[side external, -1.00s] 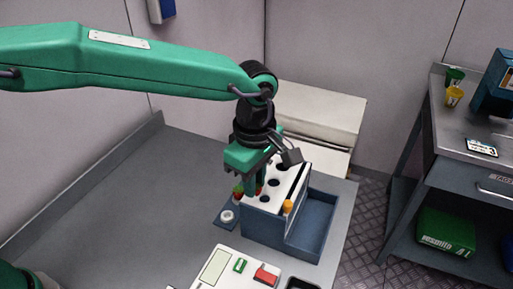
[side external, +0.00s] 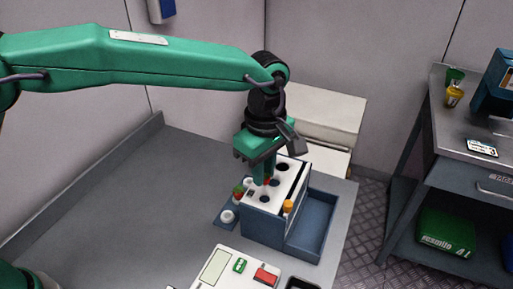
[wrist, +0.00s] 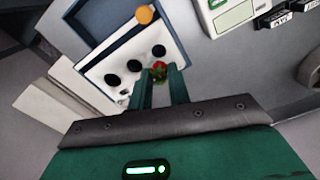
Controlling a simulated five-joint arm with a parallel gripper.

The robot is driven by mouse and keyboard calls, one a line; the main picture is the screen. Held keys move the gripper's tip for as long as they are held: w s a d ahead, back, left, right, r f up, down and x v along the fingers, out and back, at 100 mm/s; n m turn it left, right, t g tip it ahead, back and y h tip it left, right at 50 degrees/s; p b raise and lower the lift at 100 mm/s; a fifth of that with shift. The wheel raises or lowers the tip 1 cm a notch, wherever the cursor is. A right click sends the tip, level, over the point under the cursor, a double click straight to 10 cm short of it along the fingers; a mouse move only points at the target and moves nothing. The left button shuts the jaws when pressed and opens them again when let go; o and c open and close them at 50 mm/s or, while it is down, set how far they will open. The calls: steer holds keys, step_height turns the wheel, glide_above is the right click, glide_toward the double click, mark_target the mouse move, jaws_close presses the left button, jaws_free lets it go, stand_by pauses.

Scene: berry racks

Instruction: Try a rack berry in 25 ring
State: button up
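A red berry with green leaves (wrist: 159,70) sits between the fingertips of my gripper (wrist: 160,78), touching or nearly touching both. In the side view my gripper (side external: 264,180) points down over the white top of the ring block (side external: 290,172), with a little red showing at its tips. The block has several dark round holes; I cannot read their sizes, so the 25 ring is not identifiable. A low rack (side external: 220,222) lies along the block's left side, with pale round seats. Another red and green berry (side external: 238,191) stands there.
A blue open tray (side external: 316,225) adjoins the block's right side. A white panel device (side external: 232,268) with green and red parts lies in front. The bench left of the rack is clear.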

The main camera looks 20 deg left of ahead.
mark_target(263, 187)
steer(key=shift+f, duration=2.6)
steer(key=shift+f, duration=0.1)
steer(key=o, duration=0.7)
steer(key=shift+c, duration=0.2)
steer(key=shift+r, duration=3.55)
